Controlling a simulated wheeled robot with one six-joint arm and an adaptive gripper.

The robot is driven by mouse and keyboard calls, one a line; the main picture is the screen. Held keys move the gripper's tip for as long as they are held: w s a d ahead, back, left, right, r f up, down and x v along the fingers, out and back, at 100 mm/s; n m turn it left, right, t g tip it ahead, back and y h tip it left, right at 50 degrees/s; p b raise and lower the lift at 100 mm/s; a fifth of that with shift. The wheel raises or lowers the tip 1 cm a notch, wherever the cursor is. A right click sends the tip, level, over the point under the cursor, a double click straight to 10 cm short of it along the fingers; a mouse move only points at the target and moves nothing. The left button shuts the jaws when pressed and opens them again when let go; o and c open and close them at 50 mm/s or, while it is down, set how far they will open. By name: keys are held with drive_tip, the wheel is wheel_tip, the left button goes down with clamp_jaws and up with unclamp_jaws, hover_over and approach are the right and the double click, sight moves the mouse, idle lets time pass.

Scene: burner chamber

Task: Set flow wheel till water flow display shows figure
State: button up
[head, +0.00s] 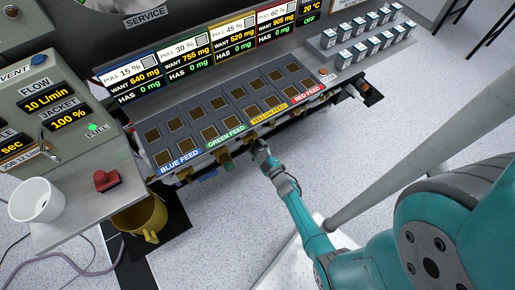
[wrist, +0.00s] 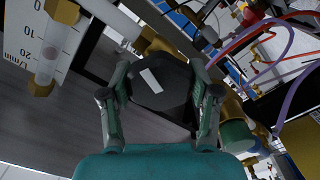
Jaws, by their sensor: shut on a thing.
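A black wheel with a white mark (wrist: 160,92), which looks like the flow wheel, sits between my fingers in the wrist view. My gripper (wrist: 162,80) is shut on it, one finger on each side. In the head view my gripper (head: 260,150) is at the front edge of the feed console, below the yellow feed label; the wheel is hidden there. A display under the word FLOW (head: 47,98) reads 10 L/min. A clear flow tube (wrist: 52,50) with a scale marked 0, 10, 20 L/min is at the wrist view's upper left; its float level is unclear.
The feed console (head: 230,115) has rows of square pockets and blue, green, yellow and red labels. A red button (head: 106,180) and a white cup (head: 37,201) stand on the left bench. A yellow bucket (head: 140,218) is below. Coloured hoses (wrist: 270,45) run close at the wrist view's right.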

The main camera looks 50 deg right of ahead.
drive_tip(key=shift+n, duration=0.3)
drive_tip(key=o, duration=1.2)
drive_tip(key=shift+c, duration=0.2)
drive_tip(key=v, duration=1.2)
drive_tip(key=shift+a, duration=0.1)
